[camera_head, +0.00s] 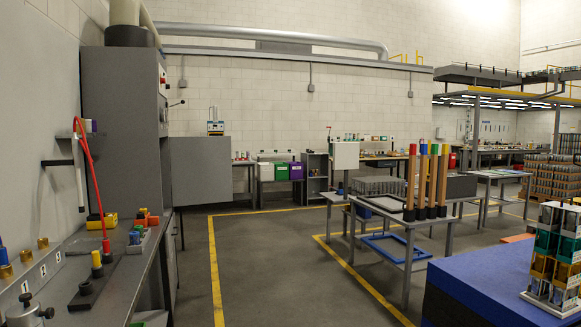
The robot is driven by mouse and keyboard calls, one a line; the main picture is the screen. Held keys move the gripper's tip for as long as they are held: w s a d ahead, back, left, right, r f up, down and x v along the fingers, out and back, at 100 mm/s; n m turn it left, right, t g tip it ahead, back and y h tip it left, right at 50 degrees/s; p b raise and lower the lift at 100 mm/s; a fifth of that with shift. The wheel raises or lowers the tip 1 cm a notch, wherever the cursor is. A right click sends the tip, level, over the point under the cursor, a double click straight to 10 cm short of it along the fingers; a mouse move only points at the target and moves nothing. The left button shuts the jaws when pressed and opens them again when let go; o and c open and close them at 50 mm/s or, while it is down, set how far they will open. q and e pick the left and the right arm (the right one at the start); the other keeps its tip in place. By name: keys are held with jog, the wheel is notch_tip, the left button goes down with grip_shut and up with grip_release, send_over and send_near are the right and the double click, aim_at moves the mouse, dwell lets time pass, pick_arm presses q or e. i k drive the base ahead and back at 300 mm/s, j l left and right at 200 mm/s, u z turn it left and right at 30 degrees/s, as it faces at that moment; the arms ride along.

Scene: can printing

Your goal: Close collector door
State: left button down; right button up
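A tall grey collector cabinet (118,135) stands against the left wall, with a thick duct on its top. Its grey door (200,170) stands open. The door sticks out to the right from the cabinet's side, its flat face towards me. The inside of the cabinet cannot be seen from here. Neither of my grippers is in view.
A workbench (125,285) with tools and a red hose runs along the left. A blue-topped block (490,282) with a bottle rack is at the lower right. A table with coloured posts (423,180) stands right of centre. The floor aisle (260,270) is clear.

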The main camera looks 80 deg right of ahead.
aim_at(201, 166)
jog(key=l+z, duration=0.35)
jog(key=i+l+z, duration=0.15)
jog(key=l+z, duration=0.15)
jog(key=l, duration=0.25)
jog(key=i+l+z, duration=0.15)
jog(key=l+z, duration=0.2)
jog(key=i+l+z, duration=0.15)
jog(key=l+z, duration=0.15)
jog(key=l, duration=0.15)
jog(key=i+l+z, duration=0.3)
jog(key=i, duration=0.85)
jog(key=i+l+z, duration=0.2)
jog(key=i+z, duration=0.15)
jog(key=i, duration=1.45)
jog(key=i+z, duration=0.15)
jog(key=i, duration=0.5)
jog(key=i+j, duration=0.15)
jog(key=i, duration=0.45)
jog(key=i+z, duration=0.15)
jog(key=i, duration=0.45)
jog(key=i+z, duration=0.3)
jog(key=i, duration=0.3)
jog(key=i+z, duration=0.3)
jog(key=i, duration=0.3)
jog(key=i+l+u, duration=0.1)
jog(key=i+u, duration=0.3)
jog(key=i+l+u, duration=0.25)
jog(key=i+u, duration=0.15)
jog(key=i, duration=0.05)
